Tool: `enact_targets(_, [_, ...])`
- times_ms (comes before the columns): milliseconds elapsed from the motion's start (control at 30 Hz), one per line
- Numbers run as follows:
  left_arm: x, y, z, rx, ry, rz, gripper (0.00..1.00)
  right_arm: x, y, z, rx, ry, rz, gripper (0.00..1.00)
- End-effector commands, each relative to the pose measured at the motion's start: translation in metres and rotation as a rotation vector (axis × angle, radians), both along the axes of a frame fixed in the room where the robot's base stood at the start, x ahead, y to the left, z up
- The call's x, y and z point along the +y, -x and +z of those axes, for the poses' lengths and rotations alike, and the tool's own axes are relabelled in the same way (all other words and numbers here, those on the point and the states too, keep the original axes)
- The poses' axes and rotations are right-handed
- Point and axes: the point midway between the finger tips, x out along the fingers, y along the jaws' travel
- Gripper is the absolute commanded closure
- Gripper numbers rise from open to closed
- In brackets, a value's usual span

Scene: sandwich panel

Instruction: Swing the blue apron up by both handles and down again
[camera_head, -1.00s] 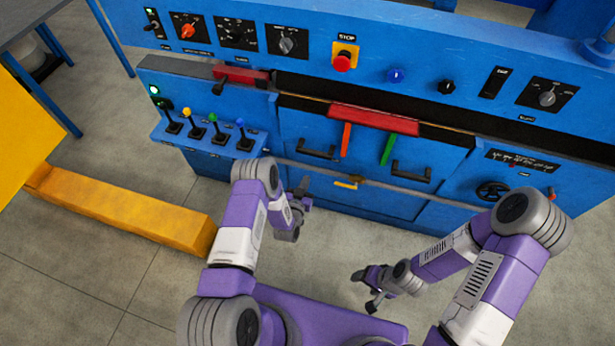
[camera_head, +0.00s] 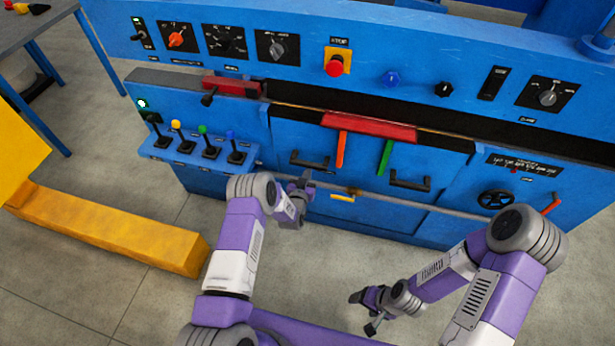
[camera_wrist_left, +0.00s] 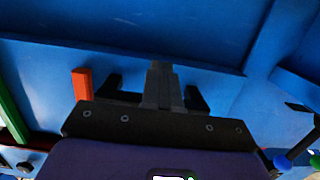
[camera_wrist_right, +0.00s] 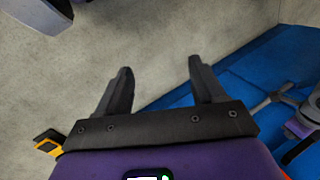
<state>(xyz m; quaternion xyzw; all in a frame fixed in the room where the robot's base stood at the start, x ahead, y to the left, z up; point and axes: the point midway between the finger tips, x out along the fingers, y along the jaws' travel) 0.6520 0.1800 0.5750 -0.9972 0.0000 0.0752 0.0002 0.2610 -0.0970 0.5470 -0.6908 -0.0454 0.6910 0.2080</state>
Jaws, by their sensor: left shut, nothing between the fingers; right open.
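The blue apron (camera_head: 345,172) is a panel on the front of the blue machine. Its two black handles are the left handle (camera_head: 309,163) and the right handle (camera_head: 409,184). My left gripper (camera_head: 304,178) is shut and empty just below the left handle in the head view. In the left wrist view its fingers (camera_wrist_left: 163,84) are together, with black handle parts (camera_wrist_left: 196,99) on both sides; I cannot tell whether they touch. My right gripper (camera_head: 364,312) is open and empty, low above the floor and well away from the right handle; its spread fingers (camera_wrist_right: 163,88) face floor.
A grey rod (camera_head: 390,200) with a yellow catch (camera_head: 342,197) crosses the front. Joysticks (camera_head: 209,147) and a yellow beam (camera_head: 110,228) are left.

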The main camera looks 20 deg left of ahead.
Motion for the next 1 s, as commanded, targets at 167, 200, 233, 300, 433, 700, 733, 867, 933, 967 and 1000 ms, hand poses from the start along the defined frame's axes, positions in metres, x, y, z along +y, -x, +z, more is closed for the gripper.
enact_targets(167, [0.000, -0.005, 0.000, -0.001, 0.001, 0.000, 1.00, 0.000, 0.000, -0.003, 0.000, 0.000, 0.000, 0.32])
enact_targets(200, [0.000, -0.005, 0.000, -0.001, 0.001, 0.000, 1.00, 0.000, 0.000, -0.003, 0.000, 0.000, 0.000, 0.32])
enact_targets(233, [0.000, -0.005, 0.000, -0.001, 0.001, 0.000, 1.00, 0.000, 0.000, -0.003, 0.000, 0.000, 0.000, 0.32])
enact_targets(300, [0.000, -0.005, 0.000, -0.001, 0.001, 0.000, 1.00, 0.000, 0.000, -0.003, 0.000, 0.000, 0.000, 0.32])
enact_targets(433, [0.000, -0.005, 0.000, -0.001, 0.000, 0.000, 1.00, 0.000, 0.000, -0.003, 0.000, 0.000, 0.000, 0.36])
enact_targets(700, [0.000, -0.005, 0.000, 0.000, 0.000, 0.000, 1.00, 0.000, -0.001, -0.003, -0.004, 0.001, 0.000, 0.78])
enact_targets(733, [0.000, -0.005, 0.000, -0.001, 0.000, 0.000, 1.00, -0.001, -0.003, -0.004, -0.011, 0.003, -0.001, 0.82])
enact_targets(867, [0.000, -0.005, 0.000, 0.000, 0.000, 0.000, 1.00, -0.005, -0.029, -0.012, -0.102, 0.025, -0.007, 1.00])
enact_targets(933, [0.000, -0.005, 0.000, 0.000, 0.000, 0.000, 1.00, -0.011, -0.054, -0.018, -0.196, 0.049, -0.011, 1.00])
enact_targets(967, [0.000, -0.005, 0.000, 0.000, 0.000, 0.000, 1.00, -0.013, -0.067, -0.021, -0.246, 0.062, -0.013, 1.00])
enact_targets(1000, [0.000, -0.005, 0.000, 0.000, 0.000, 0.000, 1.00, -0.018, -0.086, -0.024, -0.318, 0.082, -0.016, 1.00])
